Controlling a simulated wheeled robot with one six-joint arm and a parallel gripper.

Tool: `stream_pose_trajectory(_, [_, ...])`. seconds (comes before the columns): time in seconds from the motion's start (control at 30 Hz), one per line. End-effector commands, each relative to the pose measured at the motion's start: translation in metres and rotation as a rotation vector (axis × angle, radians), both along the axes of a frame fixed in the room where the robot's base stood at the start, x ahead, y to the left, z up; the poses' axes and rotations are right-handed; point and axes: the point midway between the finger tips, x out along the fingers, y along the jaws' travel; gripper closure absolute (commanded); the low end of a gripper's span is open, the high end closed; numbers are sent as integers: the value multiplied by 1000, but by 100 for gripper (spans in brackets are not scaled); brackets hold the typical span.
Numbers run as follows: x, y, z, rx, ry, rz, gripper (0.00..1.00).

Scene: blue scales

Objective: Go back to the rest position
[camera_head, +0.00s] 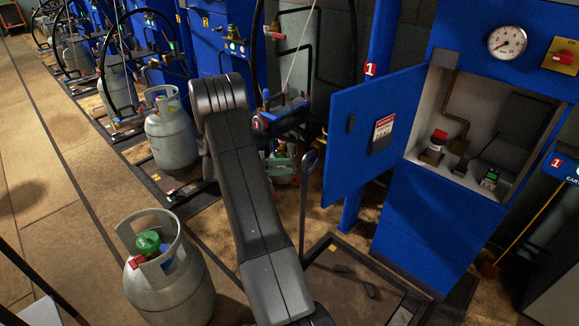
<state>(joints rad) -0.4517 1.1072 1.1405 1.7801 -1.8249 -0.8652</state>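My dark grey arm rises from the bottom middle of the head view and leans up and to the left, with its bend near the upper middle. My gripper cannot be made out; the arm hides part of the scene behind it. Whether anything is held does not show. A grey gas cylinder (172,290) with a green-capped valve (148,243) stands at the lower left, beside the arm. A blue cabinet (420,225) stands at the right with its door (367,130) open.
Another grey cylinder (171,140) stands behind the arm's left side, with several blue scales in a row beyond. A blue and black device (281,115) is close to the arm's right. A low black-framed platform (345,285) lies at lower right. The floor (50,225) at left is mostly clear.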

Motion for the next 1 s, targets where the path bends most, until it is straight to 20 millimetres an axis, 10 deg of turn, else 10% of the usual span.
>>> stream_pose_trajectory(0.37, [1, -11, 0, 0, 1, -2, 71])
stream_pose_trajectory(1.0, [15, -123, 0, 0, 1, -2, 71])
